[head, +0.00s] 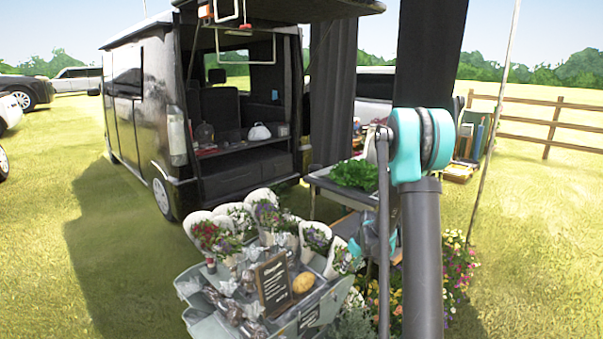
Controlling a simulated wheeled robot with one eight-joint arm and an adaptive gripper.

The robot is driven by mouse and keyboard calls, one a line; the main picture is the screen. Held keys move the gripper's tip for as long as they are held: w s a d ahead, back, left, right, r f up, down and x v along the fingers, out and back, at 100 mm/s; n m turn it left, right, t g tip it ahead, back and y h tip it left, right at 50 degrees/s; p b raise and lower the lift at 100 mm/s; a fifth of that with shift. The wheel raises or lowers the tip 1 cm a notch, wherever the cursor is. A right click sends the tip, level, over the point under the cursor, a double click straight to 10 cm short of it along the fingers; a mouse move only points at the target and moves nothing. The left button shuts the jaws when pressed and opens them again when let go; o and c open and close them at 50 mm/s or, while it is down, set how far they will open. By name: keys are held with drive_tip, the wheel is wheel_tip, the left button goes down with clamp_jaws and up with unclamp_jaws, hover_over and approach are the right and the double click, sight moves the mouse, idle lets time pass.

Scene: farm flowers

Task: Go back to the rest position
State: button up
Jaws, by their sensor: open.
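My arm rises through the right half of the head view, with a turquoise joint (408,146) at its top, a thick dark link below it and a thin dark rod beside it. I cannot make out my gripper or its fingers. Small turquoise patches show beside the rod at mid height, and I cannot tell what they belong to. The flower stand (335,296) is to the left of my arm. It holds several white-wrapped bouquets (316,237), a dark sign (273,284) and a yellow object (304,283).
A tray of leafy greens (356,175) stands behind the rod. Colourful flowers (460,270) grow right of my arm. A black van (140,110) with its back open stands behind the stand. A wooden fence (555,125) runs at right. Grass is open at left and far right.

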drive_tip(key=s+r+m+h, duration=0.1)
drive_tip(key=s+r+m, duration=0.1)
drive_tip(key=s+r, duration=0.45)
drive_tip(key=s+r+m, duration=0.1)
drive_tip(key=s+r, duration=0.2)
drive_tip(key=s, duration=0.7)
drive_tip(key=s+m+h, duration=0.1)
drive_tip(key=s+m, duration=0.2)
drive_tip(key=s, duration=1.3)
drive_tip(key=shift+d+f+t, duration=0.2)
drive_tip(key=shift+f+t, duration=0.1)
drive_tip(key=shift+t, duration=0.1)
drive_tip(key=shift+c, duration=0.3)
